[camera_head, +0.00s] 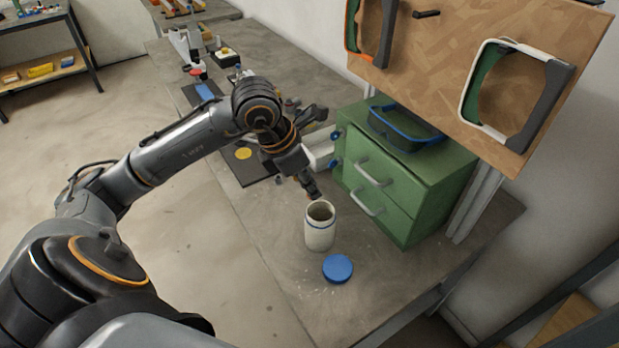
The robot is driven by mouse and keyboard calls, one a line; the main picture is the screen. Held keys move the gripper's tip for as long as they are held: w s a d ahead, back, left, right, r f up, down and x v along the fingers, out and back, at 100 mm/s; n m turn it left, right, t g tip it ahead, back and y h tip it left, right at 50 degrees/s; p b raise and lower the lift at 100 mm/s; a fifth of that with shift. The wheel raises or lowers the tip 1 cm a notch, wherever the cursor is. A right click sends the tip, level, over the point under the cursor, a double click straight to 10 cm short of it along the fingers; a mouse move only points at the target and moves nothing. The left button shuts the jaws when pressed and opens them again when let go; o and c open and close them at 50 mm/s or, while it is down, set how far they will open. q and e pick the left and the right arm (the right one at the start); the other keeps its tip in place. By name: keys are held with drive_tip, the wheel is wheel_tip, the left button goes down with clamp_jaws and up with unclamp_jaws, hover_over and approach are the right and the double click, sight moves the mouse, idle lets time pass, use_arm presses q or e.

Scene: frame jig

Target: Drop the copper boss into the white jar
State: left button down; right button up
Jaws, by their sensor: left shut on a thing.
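The white jar (319,230) stands upright and open on the grey bench, with a blue band near its top. My left gripper (314,195) is just above and behind the jar's mouth, pointing down toward it. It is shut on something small. The thing in its fingers is too small and dark to make out, and I see no copper boss elsewhere. My right gripper is not in the view.
A blue lid (337,268) lies in front of the jar. A green drawer cabinet (405,180) stands close behind on the right, with blue-rimmed goggles (405,130) on top. A dark mat (240,165) lies farther left. Bench front is clear.

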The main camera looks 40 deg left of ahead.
use_arm(q)
drive_tip(key=shift+f, duration=0.1)
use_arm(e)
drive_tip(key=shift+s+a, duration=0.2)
use_arm(q)
drive_tip(key=c, duration=1.1)
unclamp_jaws()
drive_tip(key=shift+c, duration=0.2)
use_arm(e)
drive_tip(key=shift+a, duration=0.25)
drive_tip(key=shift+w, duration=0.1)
use_arm(q)
drive_tip(key=v, duration=1.2)
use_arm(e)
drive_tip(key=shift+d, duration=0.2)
use_arm(q)
drive_tip(key=shift+f, duration=0.1)
